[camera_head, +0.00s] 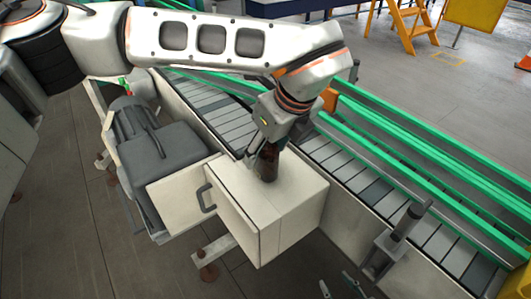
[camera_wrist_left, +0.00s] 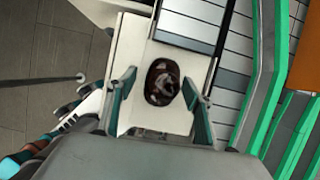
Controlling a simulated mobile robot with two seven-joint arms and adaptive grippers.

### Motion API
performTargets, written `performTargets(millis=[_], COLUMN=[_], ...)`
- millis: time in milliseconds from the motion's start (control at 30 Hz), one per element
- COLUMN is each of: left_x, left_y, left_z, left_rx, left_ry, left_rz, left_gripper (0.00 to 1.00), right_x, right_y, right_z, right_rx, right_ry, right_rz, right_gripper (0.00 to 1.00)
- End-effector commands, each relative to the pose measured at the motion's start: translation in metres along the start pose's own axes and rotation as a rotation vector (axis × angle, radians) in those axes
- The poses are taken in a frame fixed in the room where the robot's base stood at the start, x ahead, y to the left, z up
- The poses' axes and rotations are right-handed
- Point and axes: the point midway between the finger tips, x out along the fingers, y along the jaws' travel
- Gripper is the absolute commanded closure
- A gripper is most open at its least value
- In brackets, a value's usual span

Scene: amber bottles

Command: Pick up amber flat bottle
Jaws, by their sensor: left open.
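The amber flat bottle (camera_head: 268,165) stands upright on top of a white cabinet (camera_head: 291,203) in the head view. In the left wrist view the dark brown bottle (camera_wrist_left: 162,82) shows from above, between the two fingers. My left gripper (camera_head: 263,158) comes down over the bottle, and part of the bottle is hidden behind it. In the left wrist view my left gripper (camera_wrist_left: 160,97) is open, with a gap on each side of the bottle. My right gripper (camera_head: 339,285) shows only its fingertips at the bottom edge, apart and with nothing seen between them.
A roller conveyor (camera_head: 358,187) with green rails (camera_head: 420,150) runs behind the cabinet. A grey motor (camera_head: 136,121) stands to the left of the cabinet. A post on a bracket (camera_head: 408,222) stands at the conveyor's near side. The cabinet top around the bottle is clear.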

Motion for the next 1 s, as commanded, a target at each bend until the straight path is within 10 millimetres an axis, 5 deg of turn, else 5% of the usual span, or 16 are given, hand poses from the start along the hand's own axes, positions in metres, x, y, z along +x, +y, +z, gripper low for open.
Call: performTargets(millis=[367, 567, 1000], left_x=[0.0154, 0.0153, 0.0098], left_y=[-0.0006, -0.0006, -0.0009], left_z=[-0.0001, -0.0001, 0.0023], left_rx=[-0.001, -0.001, -0.001], left_ry=[0.000, 0.000, 0.000], left_rz=[-0.001, -0.001, -0.002], left_gripper=[0.49, 0.93, 0.97], right_x=[-0.0014, -0.0014, -0.0009], right_y=[0.0000, -0.0001, -0.0001], right_z=[-0.0028, -0.0028, -0.0018], right_rx=[0.001, 0.001, 0.001], right_ry=[0.001, 0.002, 0.001], right_rz=[0.000, 0.000, 0.000], right_gripper=[0.60, 0.60, 0.60])
